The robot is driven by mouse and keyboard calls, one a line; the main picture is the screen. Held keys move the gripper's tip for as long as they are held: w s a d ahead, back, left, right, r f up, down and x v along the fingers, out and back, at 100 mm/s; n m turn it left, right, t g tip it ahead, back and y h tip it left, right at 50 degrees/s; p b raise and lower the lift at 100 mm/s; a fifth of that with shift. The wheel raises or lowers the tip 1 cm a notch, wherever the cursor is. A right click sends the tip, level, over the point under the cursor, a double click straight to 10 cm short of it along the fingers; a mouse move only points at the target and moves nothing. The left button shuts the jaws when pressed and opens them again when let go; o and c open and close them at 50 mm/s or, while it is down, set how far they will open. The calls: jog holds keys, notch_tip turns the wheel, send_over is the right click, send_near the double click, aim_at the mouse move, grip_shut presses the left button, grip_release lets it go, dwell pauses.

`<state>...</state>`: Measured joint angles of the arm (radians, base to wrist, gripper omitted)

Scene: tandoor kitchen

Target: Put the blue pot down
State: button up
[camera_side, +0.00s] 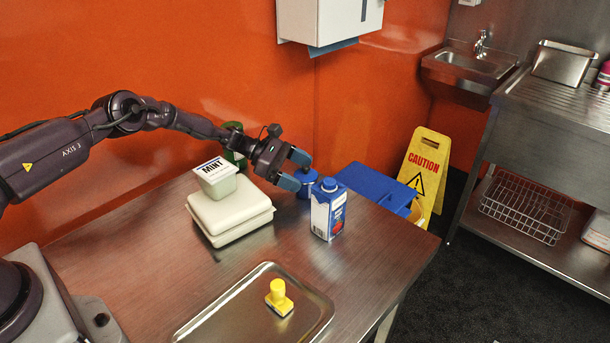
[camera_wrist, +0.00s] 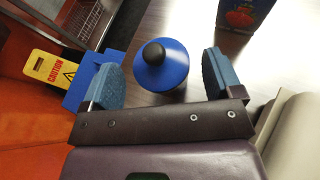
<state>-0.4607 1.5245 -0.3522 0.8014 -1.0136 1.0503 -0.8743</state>
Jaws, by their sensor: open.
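The blue pot (camera_wrist: 162,72) stands on the steel table in the wrist view, its round lid topped by a black knob. In the side view the blue pot (camera_side: 307,184) is partly hidden behind my gripper and the carton. My gripper (camera_side: 296,171) is open, with its blue-padded fingers apart. In the wrist view the fingers of my gripper (camera_wrist: 160,82) lie on either side of the pot, with a gap on each side. Nothing is held.
A blue-and-white carton (camera_side: 328,209) stands close to the pot. A pale lidded box (camera_side: 230,216) bears a tub labelled mint (camera_side: 215,177). A steel tray (camera_side: 240,307) holds a yellow-handled stamp (camera_side: 278,297). The table's right edge is near; beyond it stand a blue bin and caution sign (camera_side: 424,172).

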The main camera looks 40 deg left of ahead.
jog(key=v, duration=0.5)
jog(key=shift+s+a, duration=0.1)
jog(key=s+d+r+m+g+y, duration=0.1)
jog(key=s+d+r+m+y, duration=0.2)
jog(key=r, duration=0.5)
jog(key=s+d+r+m+g+y, duration=0.1)
jog(key=s+d+r+m+g, duration=0.15)
jog(key=s+r+m, duration=0.45)
jog(key=s+d+r+m+g+y, duration=0.1)
jog(key=s+d+r+m+y, duration=0.15)
jog(key=r, duration=0.65)
jog(key=s+r+m+t+y, duration=0.2)
jog(key=s+m, duration=0.3)
jog(key=s, duration=0.7)
jog(key=s+r+m+t+y, duration=0.1)
jog(key=s+r+m+y, duration=0.2)
jog(key=s, duration=0.9)
jog(key=shift+s+a+m+t, duration=0.3)
jog(key=shift+m+t, duration=0.05)
jog(key=shift+m, duration=0.7)
jog(key=shift+r+y, duration=0.1)
jog(key=shift+y, duration=0.15)
